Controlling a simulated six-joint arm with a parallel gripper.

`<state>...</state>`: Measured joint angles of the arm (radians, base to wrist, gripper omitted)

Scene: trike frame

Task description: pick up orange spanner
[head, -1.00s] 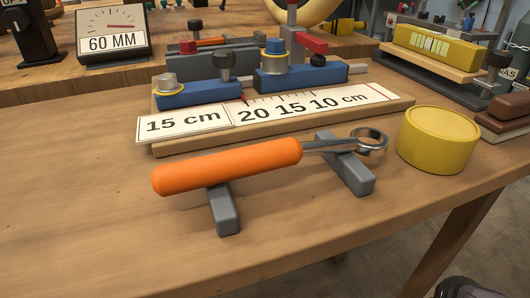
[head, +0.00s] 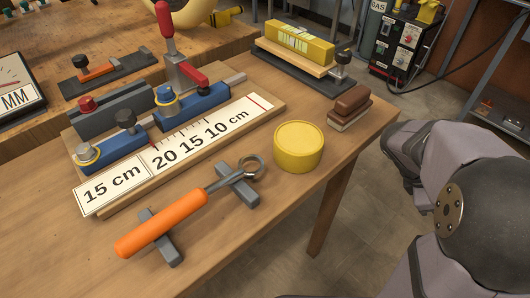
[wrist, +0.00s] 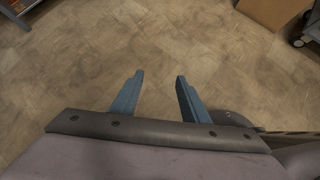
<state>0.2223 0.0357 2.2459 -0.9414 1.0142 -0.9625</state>
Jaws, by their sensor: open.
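The orange spanner (head: 163,222) lies across two grey rests (head: 237,184) on the wooden workbench in the head view. Its orange handle points to the lower left and its metal ring end to the upper right. My gripper (wrist: 157,92) shows in the wrist view with its two blue-grey fingers apart and nothing between them. It is over bare floor. The gripper's fingers are not visible in the head view, where my arm links stand at the right, off the bench.
A yellow round tin (head: 299,146) stands close to the spanner's ring end. A brown block (head: 350,106) sits near the bench's right edge. A measuring board (head: 210,128) with blue clamps lies behind the spanner. Bench surface left of the handle is clear.

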